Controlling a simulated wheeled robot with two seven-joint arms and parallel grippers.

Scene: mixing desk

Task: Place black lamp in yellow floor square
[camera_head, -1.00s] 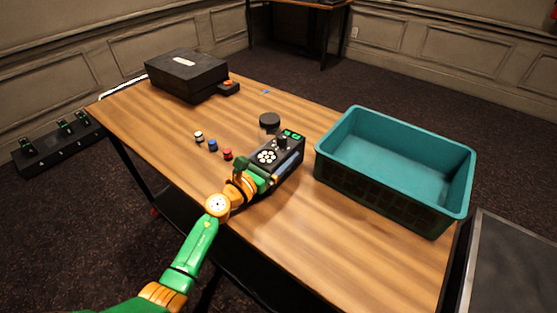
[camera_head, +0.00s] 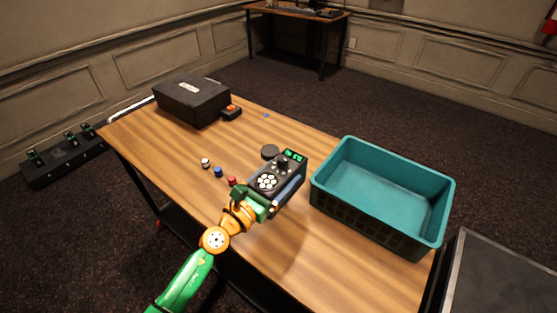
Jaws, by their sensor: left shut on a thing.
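A black boxy device (camera_head: 284,168) is at my left gripper, over the middle of the desk. It has a cluster of white round spots on top, a green lit display and a grey-blue bar at its right side. It may be the black lamp; I cannot tell for sure. My left gripper (camera_head: 262,206) is shut on its near left end; the fingertips are partly hidden. The device looks slightly raised from the desk. No yellow floor square shows in this view. My right gripper is not in view.
A teal crate (camera_head: 335,208) stands to the right on the wooden desk (camera_head: 165,152). White (camera_head: 206,163), blue (camera_head: 219,172) and red (camera_head: 232,181) knobs lie left of the device, a black disc (camera_head: 269,152) behind it. A black case (camera_head: 190,102) stands at the far left.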

